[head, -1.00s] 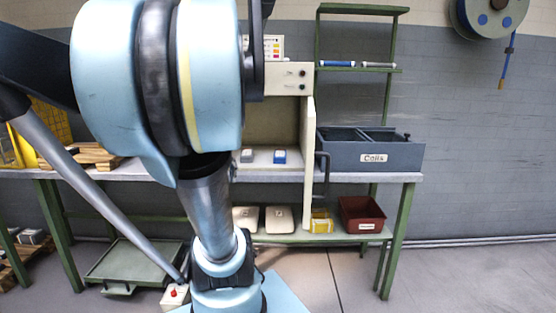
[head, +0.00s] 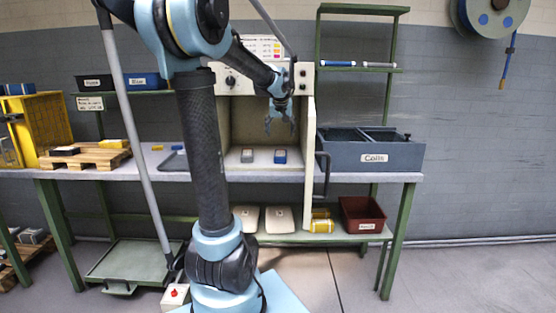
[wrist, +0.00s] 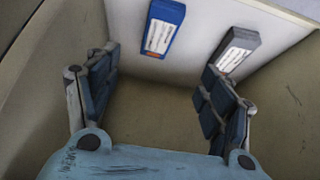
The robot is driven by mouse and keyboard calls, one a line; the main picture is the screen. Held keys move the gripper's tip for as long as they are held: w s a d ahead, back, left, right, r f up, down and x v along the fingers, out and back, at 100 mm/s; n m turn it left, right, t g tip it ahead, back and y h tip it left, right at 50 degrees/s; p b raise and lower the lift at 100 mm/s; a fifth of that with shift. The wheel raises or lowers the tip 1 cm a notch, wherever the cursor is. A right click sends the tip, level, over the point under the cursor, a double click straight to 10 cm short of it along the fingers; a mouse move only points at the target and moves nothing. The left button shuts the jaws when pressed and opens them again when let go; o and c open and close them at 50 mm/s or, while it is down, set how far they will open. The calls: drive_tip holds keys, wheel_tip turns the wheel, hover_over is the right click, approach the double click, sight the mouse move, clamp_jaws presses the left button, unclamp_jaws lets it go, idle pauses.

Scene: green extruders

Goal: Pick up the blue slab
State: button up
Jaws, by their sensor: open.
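The blue slab (head: 280,156) lies on the floor of the beige open-fronted booth on the bench, at the right of a grey slab (head: 247,156). In the wrist view the blue slab (wrist: 162,28) has a white label and lies at the top, left of the grey slab (wrist: 234,50). My gripper (head: 281,128) hangs in front of the booth opening, above the level of the slabs. Its fingers are spread apart and empty in the wrist view (wrist: 160,95). Neither finger touches a slab.
The booth's right side wall (head: 309,145) stands close to my gripper. A grey "Coils" bin (head: 372,158) is right of the booth. A wooden pallet (head: 85,156) and yellow crate (head: 42,122) stand at the left. Several items sit on the lower shelf.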

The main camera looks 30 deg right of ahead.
sight(280, 153)
drive_tip(key=x, duration=1.5)
drive_tip(key=shift+f, duration=0.2)
drive_tip(key=shift+s, duration=0.1)
drive_tip(key=c, duration=1.4)
